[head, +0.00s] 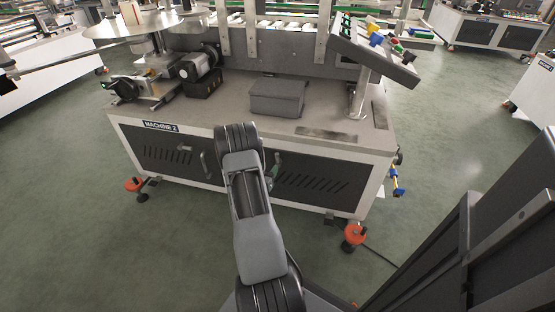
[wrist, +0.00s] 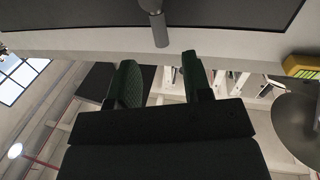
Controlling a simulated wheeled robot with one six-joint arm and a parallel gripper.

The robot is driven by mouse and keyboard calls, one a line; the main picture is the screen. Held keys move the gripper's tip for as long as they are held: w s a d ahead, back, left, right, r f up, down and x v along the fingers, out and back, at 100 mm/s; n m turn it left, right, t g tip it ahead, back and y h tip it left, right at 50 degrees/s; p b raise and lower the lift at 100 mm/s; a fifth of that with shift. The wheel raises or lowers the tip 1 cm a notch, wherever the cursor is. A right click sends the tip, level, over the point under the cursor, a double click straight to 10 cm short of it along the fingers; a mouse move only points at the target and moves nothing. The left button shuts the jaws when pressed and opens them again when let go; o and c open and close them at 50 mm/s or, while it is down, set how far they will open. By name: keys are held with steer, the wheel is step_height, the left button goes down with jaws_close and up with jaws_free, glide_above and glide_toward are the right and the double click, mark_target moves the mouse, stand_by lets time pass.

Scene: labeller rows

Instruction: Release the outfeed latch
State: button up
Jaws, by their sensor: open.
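I cannot make out the outfeed latch for certain in either view. Machine 2 (head: 250,137) stands in front of me, a pale cabinet with dark vented doors. In the wrist view my gripper (wrist: 162,78) has two dark green fingers, apart, with nothing held between them. A short grey rounded bar (wrist: 158,26) shows just beyond the fingertips, against a pale band and dark panel; whether it touches them is unclear. In the head view my arm covers the middle of the cabinet front and hides most of my gripper; a small green part shows beside it.
A grey box (head: 277,97) sits on the machine top, with a motor unit (head: 197,66) to its left. A tilted control panel (head: 375,48) with coloured knobs stands at the right. Orange-footed legs (head: 354,236) stick out at the base. Green floor is open on the left.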

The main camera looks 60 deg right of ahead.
mark_target(277, 162)
steer(key=d, duration=0.2)
steer(key=d+b, duration=0.1)
steer(key=d, duration=0.2)
steer(key=w+d, duration=0.1)
steer(key=d, duration=0.2)
steer(key=shift+b, duration=0.35)
steer(key=shift+c, duration=0.4)
